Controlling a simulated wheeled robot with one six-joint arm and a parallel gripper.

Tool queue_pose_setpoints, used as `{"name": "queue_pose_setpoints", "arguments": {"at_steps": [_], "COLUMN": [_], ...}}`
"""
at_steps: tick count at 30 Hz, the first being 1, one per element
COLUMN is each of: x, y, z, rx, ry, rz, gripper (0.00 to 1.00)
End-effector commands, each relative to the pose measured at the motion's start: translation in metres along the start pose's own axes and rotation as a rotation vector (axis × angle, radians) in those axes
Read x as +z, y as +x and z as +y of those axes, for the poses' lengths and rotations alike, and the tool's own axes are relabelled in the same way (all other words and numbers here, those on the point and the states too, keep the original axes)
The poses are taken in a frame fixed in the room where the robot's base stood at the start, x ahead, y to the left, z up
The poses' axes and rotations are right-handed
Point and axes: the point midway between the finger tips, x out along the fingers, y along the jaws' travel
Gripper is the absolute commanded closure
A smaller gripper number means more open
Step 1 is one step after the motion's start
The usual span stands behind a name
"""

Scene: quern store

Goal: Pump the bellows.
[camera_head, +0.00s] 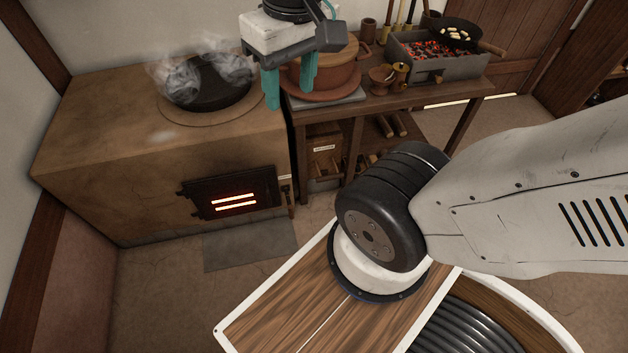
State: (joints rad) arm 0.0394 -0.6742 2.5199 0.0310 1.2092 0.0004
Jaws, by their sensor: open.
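My gripper (290,97) is at the top middle of the head view. Its two teal fingers point down and stand apart, open, with nothing seen between them. It appears in front of a lidded clay pot (345,72) on the wooden table; whether it touches the pot cannot be told. I cannot make out any bellows in this view. A charcoal brazier (458,72) with glowing coals stands at the right of the table. A clay stove (95,115) stands at the left, with a dark fire door (200,197) showing a red glow.
A steaming dark pot (210,97) sits in the stove top. A pan (458,33) with pale pieces rests over the brazier. Small brown cups (381,80) stand between pot and brazier. The wooden table (425,97) has a lower shelf.

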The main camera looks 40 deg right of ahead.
Motion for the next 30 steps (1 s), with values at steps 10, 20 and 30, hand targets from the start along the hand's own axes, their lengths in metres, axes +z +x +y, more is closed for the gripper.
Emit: {"name": "queue_pose_setpoints", "arguments": {"at_steps": [10,20,30], "x": [-0.117,-0.214,-0.252], "y": [0.041,0.141,0.3], "z": [0.03,0.104,0.205], "rx": [-0.137,-0.27,-0.387], "ry": [0.278,0.594,0.953], "rz": [-0.129,-0.223,-0.303], "gripper": [0.53,0.53,0.53]}}
